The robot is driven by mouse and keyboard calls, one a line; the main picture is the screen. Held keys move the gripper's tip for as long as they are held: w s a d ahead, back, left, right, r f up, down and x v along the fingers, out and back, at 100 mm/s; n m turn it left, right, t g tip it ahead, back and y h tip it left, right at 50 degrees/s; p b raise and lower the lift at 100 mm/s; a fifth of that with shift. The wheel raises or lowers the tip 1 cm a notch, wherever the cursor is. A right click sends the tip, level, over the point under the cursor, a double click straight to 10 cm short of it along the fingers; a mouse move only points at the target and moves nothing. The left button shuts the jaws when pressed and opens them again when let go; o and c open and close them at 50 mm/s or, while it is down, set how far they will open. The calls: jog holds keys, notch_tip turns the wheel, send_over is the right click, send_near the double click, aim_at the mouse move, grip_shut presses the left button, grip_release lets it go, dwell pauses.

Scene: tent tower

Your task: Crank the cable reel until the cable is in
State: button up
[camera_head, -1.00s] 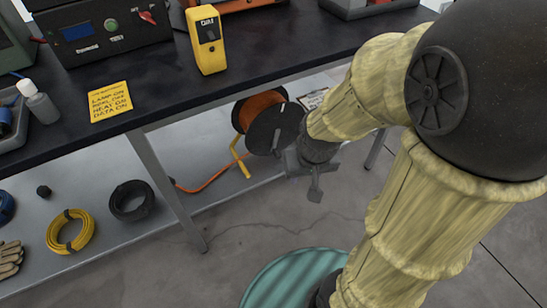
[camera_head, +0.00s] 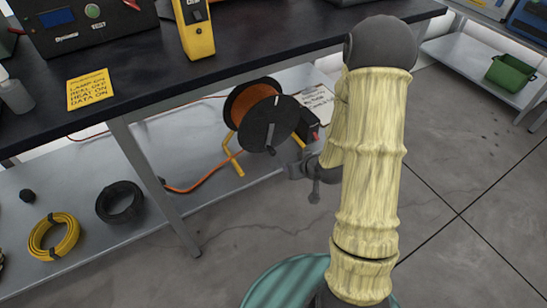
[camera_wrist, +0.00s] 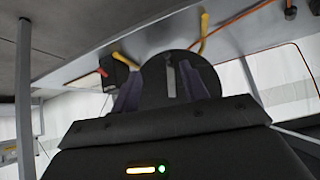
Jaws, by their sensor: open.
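The cable reel (camera_head: 285,112) stands on the lower shelf, its black disc facing out and orange cable (camera_head: 250,97) wound behind it. A loose orange length (camera_head: 205,183) runs from the reel along the shelf. A grey crank arm (camera_head: 271,133) shows on the disc. My gripper (camera_head: 305,178) is below and right of the reel, apart from it in the head view. In the wrist view the open purple-grey fingers stand either side of the dark disc (camera_wrist: 155,80) and its crank (camera_wrist: 170,78), farther off. Nothing is visibly held.
The black bench top (camera_head: 140,75) overhangs the reel, with a table leg (camera_head: 155,185) to its left. A yellow coil (camera_head: 54,237) and a black coil (camera_head: 119,203) lie on the shelf. A white labelled card (camera_head: 318,103) is behind the reel. Open floor lies at right.

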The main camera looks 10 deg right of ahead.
aim_at(275, 154)
notch_tip(275, 154, down, 10)
jog(key=s+m+t+y+b, duration=0.2)
jog(key=m+t+b, duration=0.3)
jog(key=t, duration=0.4)
jog(key=shift+d+m+y, duration=0.4)
jog(key=shift+m, duration=0.2)
jog(key=shift+w, duration=0.1)
jog(key=b+x, duration=0.6)
jog(key=x, duration=1.1)
jog(key=shift+w+f, duration=0.1)
jog(key=shift+w, duration=0.1)
grip_shut()
